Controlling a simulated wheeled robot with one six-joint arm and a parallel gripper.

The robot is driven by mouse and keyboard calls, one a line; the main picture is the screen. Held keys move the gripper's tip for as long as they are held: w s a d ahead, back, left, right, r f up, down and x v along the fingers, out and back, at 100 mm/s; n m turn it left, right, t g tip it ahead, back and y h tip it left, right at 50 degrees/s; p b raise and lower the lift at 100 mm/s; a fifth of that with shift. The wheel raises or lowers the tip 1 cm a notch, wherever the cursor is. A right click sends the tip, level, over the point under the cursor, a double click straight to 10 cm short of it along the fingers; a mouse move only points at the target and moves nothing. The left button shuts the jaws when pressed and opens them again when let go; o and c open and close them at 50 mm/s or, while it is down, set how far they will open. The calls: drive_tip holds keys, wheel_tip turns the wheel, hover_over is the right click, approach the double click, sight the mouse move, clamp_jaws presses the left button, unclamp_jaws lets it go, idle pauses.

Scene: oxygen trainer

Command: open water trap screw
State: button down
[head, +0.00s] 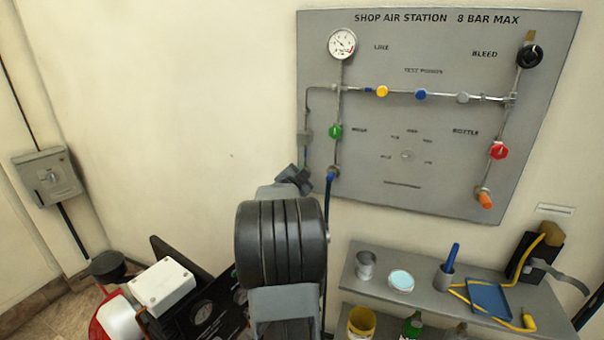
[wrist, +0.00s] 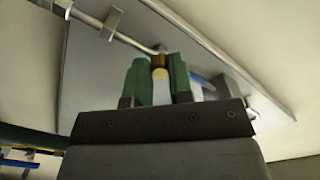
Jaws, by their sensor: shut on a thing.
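The water trap (head: 305,136) is the small grey block at the left edge of the grey panel, on a thin pipe, with a blue part below it. My gripper (head: 302,176) is just under it in the head view, and my arm hides part of this area. In the wrist view, the two green fingers of my gripper (wrist: 160,82) are shut on the water trap screw (wrist: 160,74), a small pale piece with a brass-coloured top. The fingers hide its sides, and I cannot tell how far it is turned.
The panel (head: 450,185) carries a gauge (head: 342,43), a green valve (head: 335,131) and a red valve (head: 498,151). A dark hose with a blue fitting (head: 330,176) hangs close right of my gripper. A grey shelf (head: 430,295) holding cups and tools stands lower right.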

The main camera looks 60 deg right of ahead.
idle(0.3)
drive_tip(key=c, duration=1)
unclamp_jaws()
drive_tip(key=v, duration=1.3)
drive_tip(key=shift+a+b, duration=0.35)
drive_tip(key=shift+a, duration=0.05)
